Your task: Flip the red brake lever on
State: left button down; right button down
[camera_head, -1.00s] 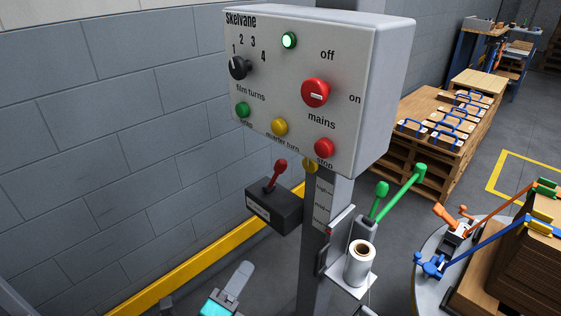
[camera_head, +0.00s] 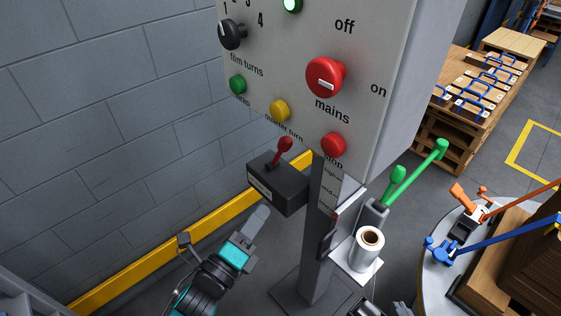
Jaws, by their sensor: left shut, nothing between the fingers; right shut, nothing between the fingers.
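The red brake lever (camera_head: 280,151) stands up from a dark box (camera_head: 279,184) fixed to the left of the grey post. Its stick leans slightly right and its round knob is at the top. The box's pale label is too small to read. My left gripper (camera_head: 258,219) is shut and empty, below and a little left of the box, apart from the lever. A small part of what looks like my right gripper (camera_head: 368,307) shows at the bottom edge, right of the post; most of it is out of view.
The control panel (camera_head: 300,60) with knobs and buttons overhangs the lever box from above. Right of the post are green levers (camera_head: 398,175) and a white film roll (camera_head: 368,250) on a bracket. A yellow rail (camera_head: 215,213) runs along the block wall.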

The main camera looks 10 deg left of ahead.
aim_at(280, 154)
pick_arm(q)
jog(key=x, duration=0.4)
jog(key=a+x, duration=0.1)
jog(key=x, duration=0.6)
jog(key=shift+w+a+r, duration=0.15)
jog(key=shift+w+r, duration=0.3)
jog(key=shift+w, duration=0.1)
jog(key=shift+w+a+r, duration=0.25)
jog(key=shift+w+a, duration=0.05)
jog(key=shift+w, duration=0.35)
jog(key=shift+r, duration=0.1)
